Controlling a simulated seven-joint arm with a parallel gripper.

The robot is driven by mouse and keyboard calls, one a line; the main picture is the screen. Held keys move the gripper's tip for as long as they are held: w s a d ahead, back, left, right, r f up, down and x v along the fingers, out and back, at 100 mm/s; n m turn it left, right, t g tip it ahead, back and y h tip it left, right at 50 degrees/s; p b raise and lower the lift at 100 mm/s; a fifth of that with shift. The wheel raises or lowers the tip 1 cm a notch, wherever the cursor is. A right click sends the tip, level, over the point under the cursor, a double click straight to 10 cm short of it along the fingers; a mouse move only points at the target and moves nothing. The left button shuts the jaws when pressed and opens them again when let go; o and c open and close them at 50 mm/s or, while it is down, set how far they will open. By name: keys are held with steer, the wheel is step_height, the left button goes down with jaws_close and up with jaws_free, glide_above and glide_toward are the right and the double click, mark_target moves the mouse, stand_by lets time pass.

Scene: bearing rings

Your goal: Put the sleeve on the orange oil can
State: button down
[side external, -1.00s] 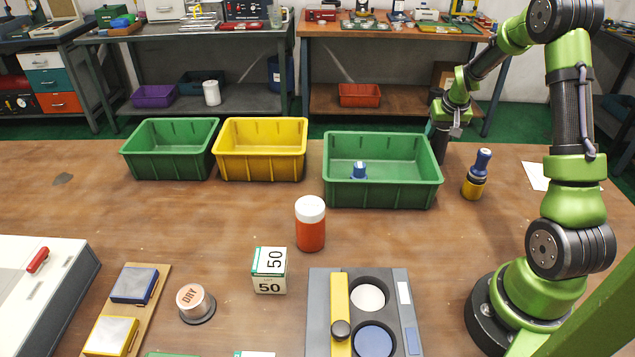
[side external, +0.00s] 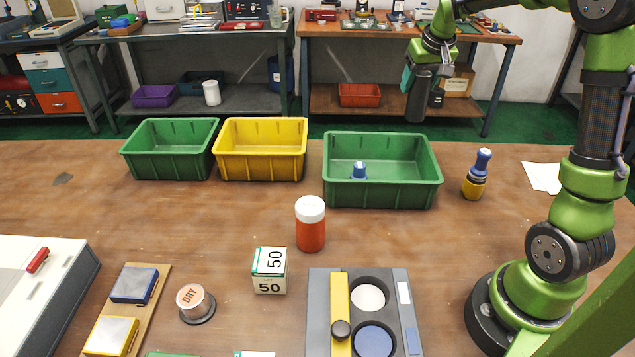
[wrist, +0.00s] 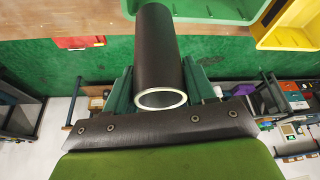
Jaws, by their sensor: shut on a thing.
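The orange can (side external: 311,234) stands upright on the wooden table in the side view, with a white top. Nothing is around it. My gripper (side external: 424,76) is high above the table, behind the large green bin and to the right of the can. It is shut on the dark sleeve (side external: 416,105), which hangs roughly upright and well clear of everything. In the wrist view the sleeve (wrist: 158,50) is a dark hollow tube with a pale rim, between the teal fingers of my gripper (wrist: 160,88). The orange can does not show in the wrist view.
A large green bin (side external: 382,194) holding a blue part, a yellow bin (side external: 260,170) and another green bin (side external: 170,168) line the table's back. A blue-and-yellow bottle (side external: 474,188) stands right. A white 50 box (side external: 270,283) and a grey fixture (side external: 318,310) are in front.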

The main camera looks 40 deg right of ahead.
steer(key=s+a+r+n+y, duration=0.1)
steer(key=a+r+n, duration=0.1)
steer(key=a, duration=0.5)
steer(key=s+a+r+n, duration=0.1)
steer(key=a+r+n, duration=0.1)
steer(key=a, duration=0.5)
steer(key=s+a+f+n+y, duration=0.2)
steer(key=s+a+n, duration=0.3)
steer(key=s+a, duration=0.3)
steer(key=s+a+f+n+y, duration=0.2)
steer(key=s+a+n, duration=0.3)
steer(key=a, duration=0.4)
steer(key=shift+m, duration=0.3)
steer(key=shift+w+a+f, duration=0.8)
steer(key=shift+w+a, duration=0.05)
steer(key=shift+w, duration=1.55)
steer(key=shift+w+a+f, duration=0.85)
steer(key=shift+w, duration=1.5)
steer(key=shift+w+a+f, duration=0.8)
steer(key=shift+w+a, duration=0.05)
steer(key=shift+w, duration=1.55)
steer(key=shift+f, duration=0.1)
steer(key=shift+c, duration=1.9)
jaws_free()
steer(key=shift+f, duration=0.1)
